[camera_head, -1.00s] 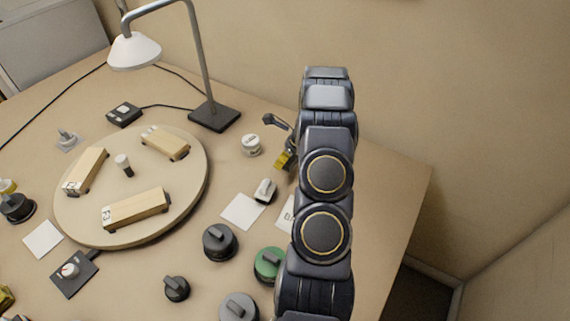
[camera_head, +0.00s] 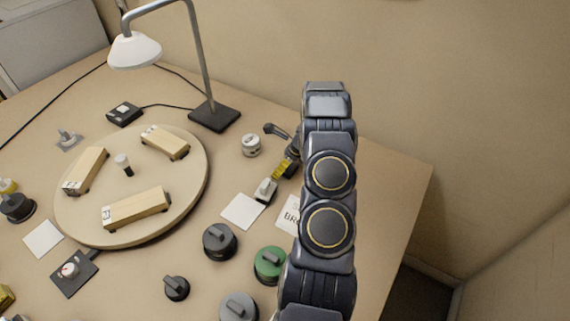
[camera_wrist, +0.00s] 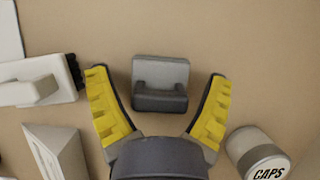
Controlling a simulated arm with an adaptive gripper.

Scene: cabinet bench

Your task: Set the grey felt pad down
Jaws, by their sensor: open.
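A grey block with a lighter top and a darker front lip, which I take for the grey felt pad (camera_wrist: 160,82), lies between my fingers in the wrist view. It seems to rest on the bench. My gripper (camera_wrist: 160,100) is open, its yellow-lined fingers on either side of the pad with a gap at each side. In the head view my gripper (camera_head: 281,170) shows only as a yellow finger beside the arm, and I cannot make out the pad there.
A white and black piece (camera_wrist: 40,85) lies close to my left finger; it also shows in the head view (camera_head: 265,190). A jar marked CAPS (camera_wrist: 256,152) stands near the right finger. A white card (camera_head: 243,211), several knobs and a round board (camera_head: 75,225) are nearby.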

